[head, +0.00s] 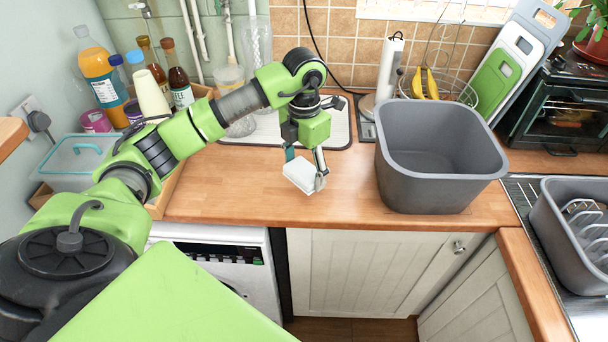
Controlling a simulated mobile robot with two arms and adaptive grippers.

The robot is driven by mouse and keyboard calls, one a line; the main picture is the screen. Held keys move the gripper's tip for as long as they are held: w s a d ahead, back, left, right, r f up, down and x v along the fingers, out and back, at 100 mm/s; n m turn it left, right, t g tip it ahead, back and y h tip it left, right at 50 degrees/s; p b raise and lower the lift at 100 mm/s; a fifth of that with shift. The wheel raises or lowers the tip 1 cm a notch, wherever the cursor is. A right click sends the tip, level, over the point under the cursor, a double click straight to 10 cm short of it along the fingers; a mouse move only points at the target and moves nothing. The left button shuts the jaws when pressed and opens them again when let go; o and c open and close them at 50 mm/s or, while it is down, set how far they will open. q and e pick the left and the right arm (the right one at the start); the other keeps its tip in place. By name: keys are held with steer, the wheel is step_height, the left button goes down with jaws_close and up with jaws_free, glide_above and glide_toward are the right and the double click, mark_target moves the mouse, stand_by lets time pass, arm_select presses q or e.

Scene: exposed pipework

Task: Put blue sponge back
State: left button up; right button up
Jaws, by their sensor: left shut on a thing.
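My left gripper (306,168) reaches down over the front part of the wooden counter. It is shut on a small white block (299,177), held tilted between the fingers. The block looks white or very pale, and I cannot tell whether it is a sponge. It appears close above the counter, but I cannot tell whether it touches. I make out no blue sponge. A large empty grey tub (440,150) stands on the counter to the right of the gripper. My right gripper is not in view.
The wooden counter (225,185) is clear around the gripper. A white mat (275,128) lies behind it. Bottles (103,75) and a teal-lidded box (78,160) crowd the left. A grey dish rack (575,225) is at the right. A paper-towel holder (388,70) stands behind the tub.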

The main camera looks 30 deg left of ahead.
mark_target(304, 167)
arm_select(q)
steer(key=shift+w+a+f, duration=0.2)
steer(key=shift+f, duration=0.15)
step_height(304, 167, down, 2)
steer(key=shift+f+p, duration=0.15)
steer(key=shift+p, duration=0.7)
steer(key=shift+w+a+f, duration=0.1)
steer(key=shift+f, duration=0.45)
steer(key=shift+f, duration=0.1)
steer(key=o, duration=0.7)
steer(key=shift+f, duration=0.15)
steer(key=shift+c, duration=0.2)
steer(key=o, duration=0.4)
